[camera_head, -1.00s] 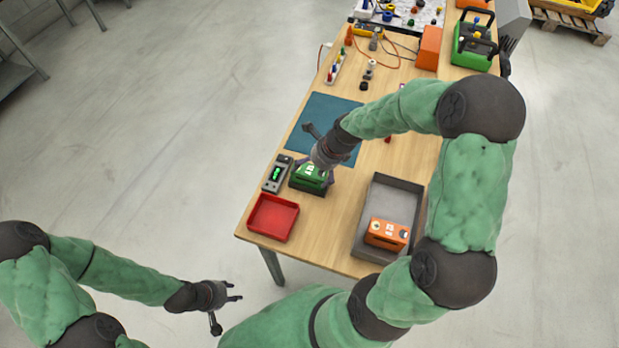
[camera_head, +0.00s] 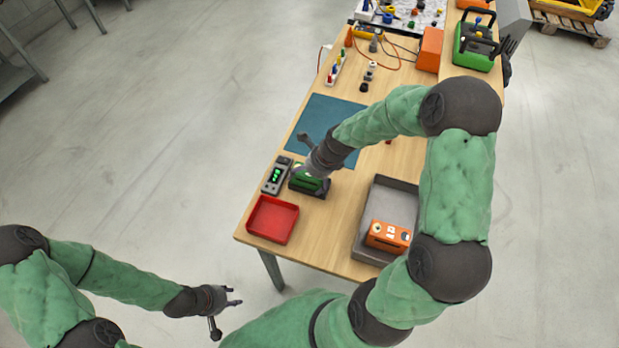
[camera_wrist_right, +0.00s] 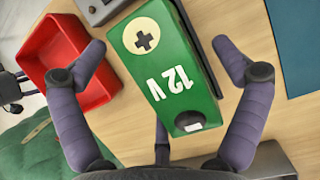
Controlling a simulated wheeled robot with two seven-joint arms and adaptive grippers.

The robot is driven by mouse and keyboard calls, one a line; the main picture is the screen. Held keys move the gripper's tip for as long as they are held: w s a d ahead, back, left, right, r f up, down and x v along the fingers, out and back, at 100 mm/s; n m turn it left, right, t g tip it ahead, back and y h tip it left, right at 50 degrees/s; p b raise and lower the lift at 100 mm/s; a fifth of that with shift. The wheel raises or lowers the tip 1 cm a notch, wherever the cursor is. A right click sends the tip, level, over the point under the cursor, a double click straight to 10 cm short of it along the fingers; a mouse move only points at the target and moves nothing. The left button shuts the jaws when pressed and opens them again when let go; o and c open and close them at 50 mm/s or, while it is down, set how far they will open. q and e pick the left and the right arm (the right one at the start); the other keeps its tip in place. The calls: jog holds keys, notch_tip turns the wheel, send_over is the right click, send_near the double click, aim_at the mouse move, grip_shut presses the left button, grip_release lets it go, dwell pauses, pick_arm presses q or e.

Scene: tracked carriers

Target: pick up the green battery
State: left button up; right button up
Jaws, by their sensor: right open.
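The green battery (camera_head: 313,184) lies on the workbench beside a small grey device with a green display (camera_head: 277,175). In the right wrist view the battery (camera_wrist_right: 165,75) shows "12 V" and a plus sign on its top face. My right gripper (camera_head: 308,174) is over the battery and hides part of it. In the wrist view its open fingers (camera_wrist_right: 162,65) stand on both sides of the battery, apart from it as seen. My left gripper (camera_head: 237,296) is open and empty, away from the bench at lower left.
A red tray (camera_head: 273,220) stands at the near left bench corner. A grey tray (camera_head: 372,215) holding an orange battery (camera_head: 389,236) is to the right. A blue mat (camera_head: 318,112) lies beyond the green battery. Open floor lies left of the bench.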

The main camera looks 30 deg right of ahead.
dwell(0.3)
jog(key=c, duration=1.7)
jog(key=shift+w, duration=0.1)
jog(key=shift+c, duration=0.4)
jog(key=shift+r, duration=0.1)
